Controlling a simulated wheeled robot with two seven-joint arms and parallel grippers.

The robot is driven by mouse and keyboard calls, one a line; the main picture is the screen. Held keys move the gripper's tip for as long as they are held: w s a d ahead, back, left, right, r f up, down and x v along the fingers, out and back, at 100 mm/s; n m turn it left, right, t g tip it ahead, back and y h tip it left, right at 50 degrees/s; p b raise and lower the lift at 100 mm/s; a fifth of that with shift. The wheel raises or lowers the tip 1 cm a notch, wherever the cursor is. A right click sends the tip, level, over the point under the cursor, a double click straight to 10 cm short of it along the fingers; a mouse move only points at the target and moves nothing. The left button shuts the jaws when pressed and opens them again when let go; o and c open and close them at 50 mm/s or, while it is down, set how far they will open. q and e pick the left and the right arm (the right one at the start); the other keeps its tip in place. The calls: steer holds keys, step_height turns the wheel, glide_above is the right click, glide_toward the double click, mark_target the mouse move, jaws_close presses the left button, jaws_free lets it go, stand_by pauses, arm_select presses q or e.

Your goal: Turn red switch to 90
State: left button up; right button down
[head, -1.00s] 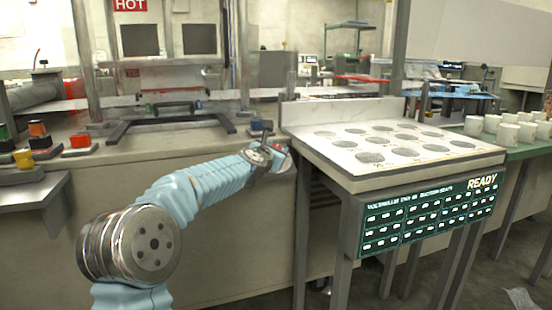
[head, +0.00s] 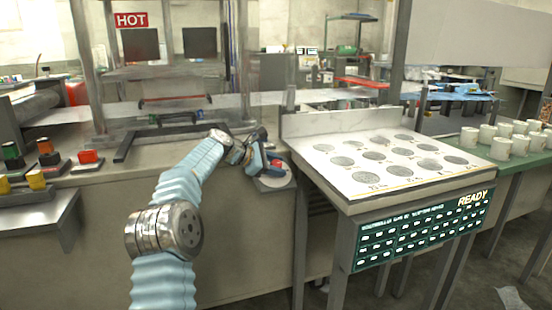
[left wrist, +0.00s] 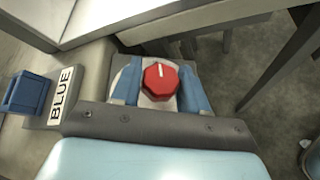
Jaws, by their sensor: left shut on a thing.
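The red switch (head: 278,164) is a knob on a small grey base at the bench's right end, beside the marble-topped table. In the left wrist view the red knob (left wrist: 160,84) is faceted, with a white pointer mark pointing up in the picture, tilted slightly left. My left gripper (head: 268,160) reaches it from the left. Its two blue fingers (left wrist: 159,78) stand on either side of the knob, shut on it. No degree scale is readable around the knob. My right gripper is not in view.
A label reading BLUE (left wrist: 61,94) and a blue block (left wrist: 26,93) lie left of the knob. The marble-topped table (head: 345,128) with a READY panel (head: 425,222) stands close on the right. Colored buttons (head: 88,157) are at far left.

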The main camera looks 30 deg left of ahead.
arm_select(q)
steer(key=shift+m+g+h, duration=0.3)
steer(key=shift+m+g, duration=0.2)
steer(key=shift+m, duration=0.1)
steer(key=shift+f, duration=0.1)
steer(key=o, duration=0.9)
steer(key=shift+o, duration=0.2)
steer(key=v, duration=1.4)
steer(key=shift+w, duration=0.25)
steer(key=shift+a, duration=0.1)
